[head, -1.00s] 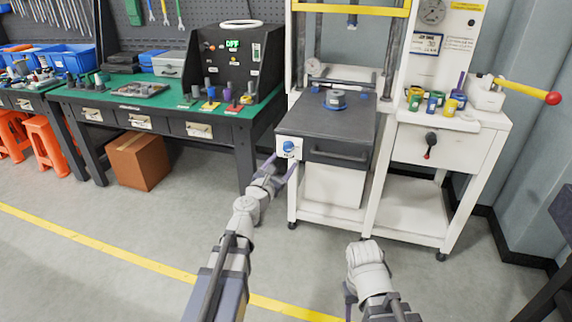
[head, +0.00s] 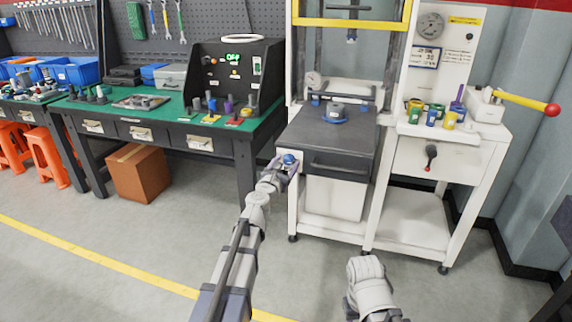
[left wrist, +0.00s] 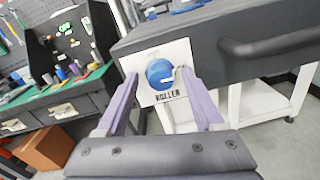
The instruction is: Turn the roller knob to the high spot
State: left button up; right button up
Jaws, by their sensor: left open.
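The roller knob is a round blue knob (head: 290,159) on a small white plate at the front left of the dark-topped machine. In the left wrist view the blue knob (left wrist: 160,73) shows a white pointer mark aimed to the right, with the label "ROLLER" (left wrist: 168,96) below it. My left gripper (head: 283,164) is open at the plate. In the left wrist view its two purple fingers (left wrist: 158,88) stand on either side of the knob; whether they touch it I cannot tell. My right arm shows at the bottom of the head view, its fingertips hidden.
The dark machine top (head: 360,135) and its drawer handle (head: 338,168) lie right of the knob. A white cart (head: 418,210) with cups and a red-tipped yellow lever stands farther right. A green-topped bench (head: 185,110) and a cardboard box (head: 138,173) are at left. The floor in front is clear.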

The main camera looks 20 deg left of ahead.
pick_arm(q)
jog(key=shift+d, duration=0.1)
grip_shut()
dwell(0.5)
